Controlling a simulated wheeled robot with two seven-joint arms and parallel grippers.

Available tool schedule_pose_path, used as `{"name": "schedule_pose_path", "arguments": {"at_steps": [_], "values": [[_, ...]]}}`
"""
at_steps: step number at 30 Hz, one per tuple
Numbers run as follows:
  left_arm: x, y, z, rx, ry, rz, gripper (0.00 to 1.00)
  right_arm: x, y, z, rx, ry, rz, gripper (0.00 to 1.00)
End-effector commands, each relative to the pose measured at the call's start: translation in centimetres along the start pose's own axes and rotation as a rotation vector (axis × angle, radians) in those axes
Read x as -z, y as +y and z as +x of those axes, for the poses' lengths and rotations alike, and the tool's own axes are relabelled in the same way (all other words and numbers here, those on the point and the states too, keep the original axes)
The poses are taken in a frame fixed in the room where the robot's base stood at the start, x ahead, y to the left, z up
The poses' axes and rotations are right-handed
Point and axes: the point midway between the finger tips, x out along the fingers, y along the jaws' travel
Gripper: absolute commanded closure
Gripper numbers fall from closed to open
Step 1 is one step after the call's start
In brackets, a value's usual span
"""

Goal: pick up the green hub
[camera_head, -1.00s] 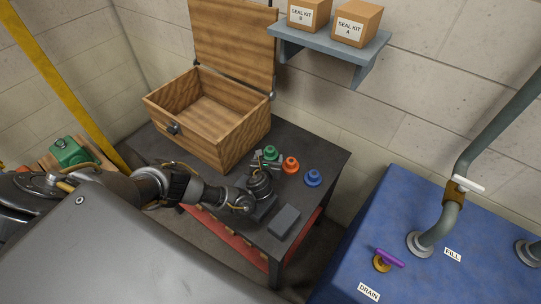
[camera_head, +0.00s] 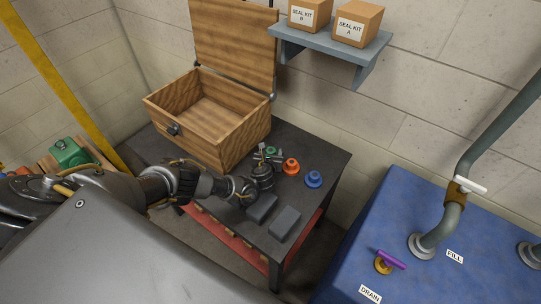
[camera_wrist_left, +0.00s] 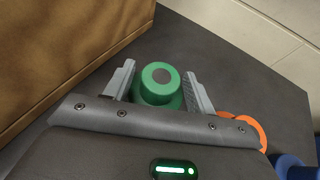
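The green hub (camera_head: 271,151) stands on the dark table, partly hidden behind my left gripper (camera_head: 267,156) in the head view. In the left wrist view the green hub (camera_wrist_left: 159,84) sits between the two grey fingers of my left gripper (camera_wrist_left: 160,88). The fingers are apart, one on each side of it, with a small gap visible on the left; whether the right finger touches it is hard to tell. My right gripper is not in view.
An orange hub (camera_head: 291,166) and a blue hub (camera_head: 314,179) stand to the right of the green one. An open wooden box (camera_head: 228,150) stands close on the left. Two grey blocks (camera_head: 285,222) lie near the table's front edge.

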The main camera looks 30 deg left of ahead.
Motion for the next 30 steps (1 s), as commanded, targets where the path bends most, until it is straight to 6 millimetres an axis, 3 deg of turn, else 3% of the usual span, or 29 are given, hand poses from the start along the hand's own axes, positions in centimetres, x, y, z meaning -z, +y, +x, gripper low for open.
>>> {"name": "schedule_pose_path", "arguments": {"at_steps": [2,12,23,30], "values": [[0.0,0.0,0.0,0.001,0.001,0.0,0.56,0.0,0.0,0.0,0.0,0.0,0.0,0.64],[0.3,-0.1,-0.1,0.002,0.005,0.004,1.0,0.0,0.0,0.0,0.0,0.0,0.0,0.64],[0.1,-0.1,-0.3,0.004,0.007,0.005,1.0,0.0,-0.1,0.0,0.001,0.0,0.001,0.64],[-2.6,0.0,-1.1,0.003,0.001,0.0,1.0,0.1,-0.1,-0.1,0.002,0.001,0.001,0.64]]}}
